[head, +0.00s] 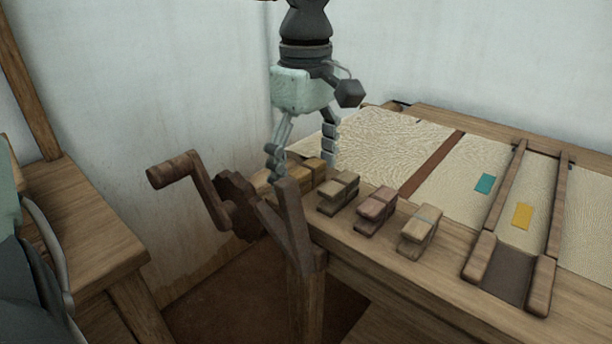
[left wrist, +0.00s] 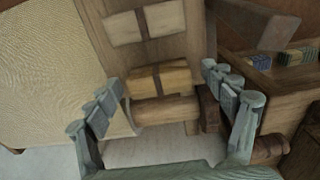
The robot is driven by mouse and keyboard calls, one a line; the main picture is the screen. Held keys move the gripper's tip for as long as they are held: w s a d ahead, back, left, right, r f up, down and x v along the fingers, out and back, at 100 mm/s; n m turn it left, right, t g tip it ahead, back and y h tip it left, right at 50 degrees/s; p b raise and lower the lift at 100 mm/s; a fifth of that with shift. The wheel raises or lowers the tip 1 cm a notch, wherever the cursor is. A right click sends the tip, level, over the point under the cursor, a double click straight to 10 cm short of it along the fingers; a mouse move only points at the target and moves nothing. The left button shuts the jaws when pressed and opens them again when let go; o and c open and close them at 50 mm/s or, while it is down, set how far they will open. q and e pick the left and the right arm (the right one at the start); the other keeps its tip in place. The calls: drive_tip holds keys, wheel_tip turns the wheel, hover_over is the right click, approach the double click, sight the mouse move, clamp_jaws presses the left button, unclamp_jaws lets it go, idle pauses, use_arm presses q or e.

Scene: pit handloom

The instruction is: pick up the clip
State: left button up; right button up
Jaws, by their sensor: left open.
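My left gripper (head: 303,167) is open and points down over the left end of the loom's front beam. A yellowish wooden clip (head: 316,168) lies between and below its fingers, partly hidden by them. In the left wrist view, the yellowish clip (left wrist: 160,78) with a dark band shows between the two spread fingers, with no visible grip on it. Three more clips stand in a row to the right: a brown one (head: 338,192), a reddish-brown one (head: 376,210) and a paler one (head: 419,233). My right gripper is not in view.
Cream cloth (head: 385,140) with a brown stripe covers the loom behind the clips. A wooden frame (head: 498,200) lies across it at right. A wooden bench (head: 80,220) is at left.

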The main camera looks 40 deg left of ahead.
sight(306, 167)
use_arm(q)
drive_tip(key=c, duration=1.1)
drive_tip(key=shift+r, duration=0.15)
drive_tip(key=shift+r, duration=0.25)
wheel_tip(306, 167, up, 4)
drive_tip(key=shift+f, duration=0.15)
drive_tip(key=s+r, duration=0.2)
drive_tip(key=s, duration=0.1)
drive_tip(key=s+a+r, duration=0.1)
drive_tip(key=s+r, duration=0.1)
drive_tip(key=s, duration=0.2)
drive_tip(key=s+a+r, duration=0.1)
drive_tip(key=s+r, duration=0.1)
drive_tip(key=s, duration=0.2)
drive_tip(key=shift+s+a+r, duration=0.15)
drive_tip(key=shift+s+r, duration=0.05)
drive_tip(key=shift+r, duration=0.05)
